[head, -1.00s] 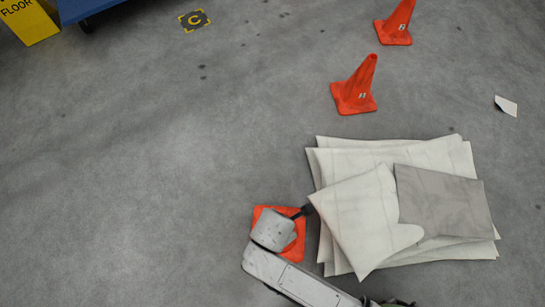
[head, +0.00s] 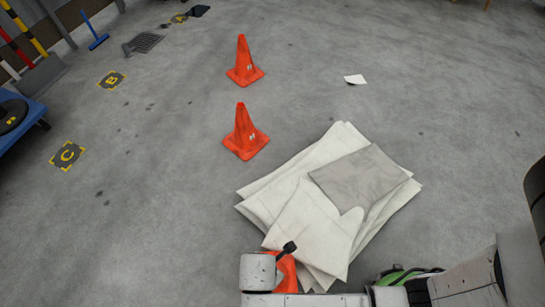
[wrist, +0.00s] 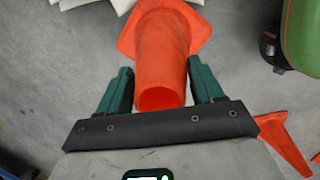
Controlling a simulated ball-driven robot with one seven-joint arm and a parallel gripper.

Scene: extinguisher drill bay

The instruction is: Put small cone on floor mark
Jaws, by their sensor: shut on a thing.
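My gripper (wrist: 163,78) is shut on a small orange cone (wrist: 160,32), with a green finger on each side near its narrow open top. The cone's wide square base points away from the gripper. In the head view the held cone (head: 288,273) shows at the bottom, partly hidden by my wrist and beside the blankets; I cannot tell if it touches the floor. Yellow-cornered floor marks lie at the left: C (head: 67,154), B (head: 111,80), and another partly covered mark (head: 180,18) farther back.
Two orange cones stand on open floor, one nearer (head: 246,135) and one farther (head: 244,65). A blue cart (head: 28,112) stands at the left edge. A green cylinder (wrist: 303,35) shows right of my gripper.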

